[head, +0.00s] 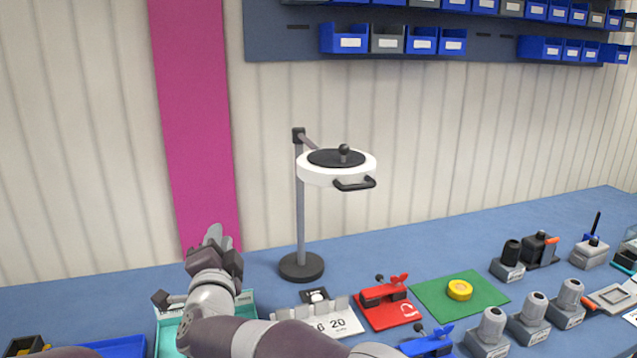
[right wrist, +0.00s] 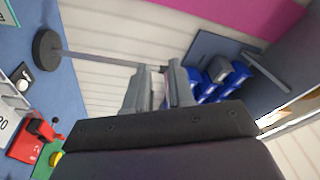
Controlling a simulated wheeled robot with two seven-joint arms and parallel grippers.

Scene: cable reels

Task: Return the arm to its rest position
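My right arm reaches up from the bottom of the head view. Its gripper (head: 216,236) points upward above the back of the table, left of the lamp stand. In the right wrist view the two fingers of this gripper (right wrist: 162,70) stand apart with a narrow gap and nothing between them. My left gripper is not in the head view.
A white round lamp on a stand (head: 300,225) stands right of the gripper. A teal tray (head: 248,303) lies partly hidden behind my arm. A red device (head: 383,305), green mat (head: 435,302) with yellow tape (head: 460,290), and several grey holders (head: 530,325) fill the right.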

